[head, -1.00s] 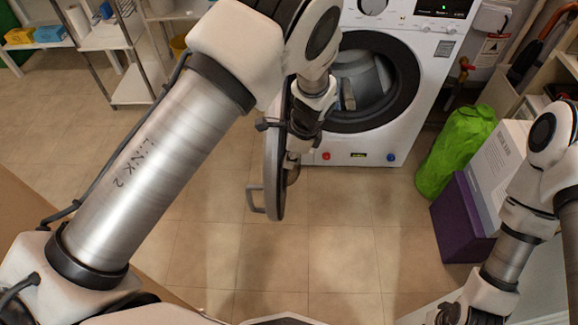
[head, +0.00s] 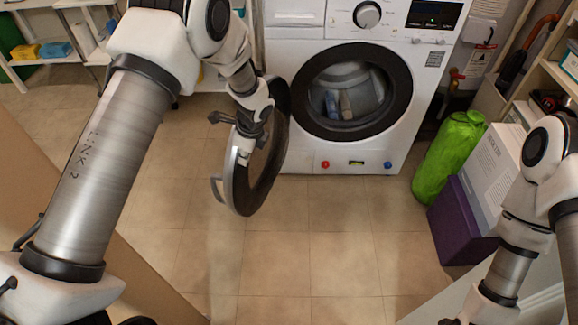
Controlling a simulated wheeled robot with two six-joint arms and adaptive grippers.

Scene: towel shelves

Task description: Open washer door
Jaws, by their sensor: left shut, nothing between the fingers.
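The white washer (head: 309,160) stands at the back centre. Its round drum opening (head: 350,90) is uncovered and shows a few bluish and tan items inside. The washer door (head: 272,170), a dark ring with a grey handle, stands swung well open to the left of the opening. My left gripper (head: 243,157) is shut and empty, at the door's ring; the exact contact is hard to see. My right arm is at the lower right; its gripper (head: 466,314) is cut by the bottom edge and its fingers do not show clearly.
A green bag (head: 448,158), a purple bin (head: 460,225) and a white box (head: 490,165) stand right of the washer. Shelves with folded towels (head: 55,49) are at the back left. The tiled floor in front is clear.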

